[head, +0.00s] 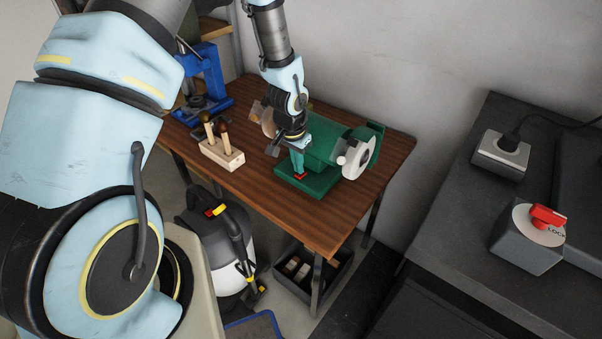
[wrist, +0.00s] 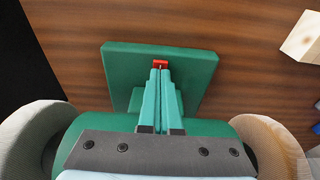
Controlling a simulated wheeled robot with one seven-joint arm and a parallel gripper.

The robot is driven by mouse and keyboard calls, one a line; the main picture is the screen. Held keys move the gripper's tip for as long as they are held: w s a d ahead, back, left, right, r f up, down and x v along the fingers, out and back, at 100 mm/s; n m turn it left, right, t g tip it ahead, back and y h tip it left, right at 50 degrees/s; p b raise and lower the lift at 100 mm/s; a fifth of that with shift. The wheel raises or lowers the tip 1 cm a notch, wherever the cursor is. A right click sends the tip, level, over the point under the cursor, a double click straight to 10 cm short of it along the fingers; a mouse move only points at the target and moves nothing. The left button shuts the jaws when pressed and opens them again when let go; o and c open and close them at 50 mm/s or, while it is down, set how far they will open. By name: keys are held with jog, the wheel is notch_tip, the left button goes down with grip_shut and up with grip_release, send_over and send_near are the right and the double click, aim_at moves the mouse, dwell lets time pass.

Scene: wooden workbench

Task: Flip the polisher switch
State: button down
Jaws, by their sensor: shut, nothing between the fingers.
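The green polisher (head: 324,139) stands on the wooden workbench, with a pale wheel (head: 356,158) at its right end and another at its left, partly behind my arm. Its red switch (head: 300,176) sits on the green base plate; it also shows in the wrist view (wrist: 160,64). My gripper (head: 297,172) is shut and empty, pointing down at the switch. In the wrist view the teal fingertips (wrist: 161,70) lie together at the switch, overlapping its near edge. I cannot tell whether they touch it, or which way the switch is set.
A wooden block with handled tools (head: 222,155) stands left of the polisher, and a blue press (head: 207,85) behind it. A vacuum cleaner (head: 222,235) and a dark crate (head: 311,279) are under the bench (head: 262,199). A dark cabinet (head: 450,230) with a red rotary switch (head: 545,216) stands right.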

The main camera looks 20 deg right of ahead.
aim_at(298, 175)
jog(key=shift+f+b, duration=0.5)
jog(key=shift+f, duration=0.2)
jog(key=shift+r, duration=0.1)
jog(key=shift+r+p, duration=2.6)
jog(key=shift+r, duration=0.9)
jog(key=w+a+r+n+y, duration=0.1)
jog(key=w+a+r+n, duration=0.1)
jog(key=a+r, duration=0.45)
jog(key=w+a+r+n, duration=0.25)
jog(key=a+r, duration=0.25)
jog(key=a, duration=0.3)
jog(key=s+a+r+n, duration=0.3)
jog(key=s+a+r, duration=0.1)
jog(key=a, duration=0.3)
jog(key=s+a+r+n, duration=0.3)
jog(key=s+a+r, duration=0.1)
jog(key=a, duration=0.4)
jog(key=shift+s+a+r+t, duration=0.3)
jog(key=shift+r+t, duration=0.1)
jog(key=shift+r, duration=0.4)
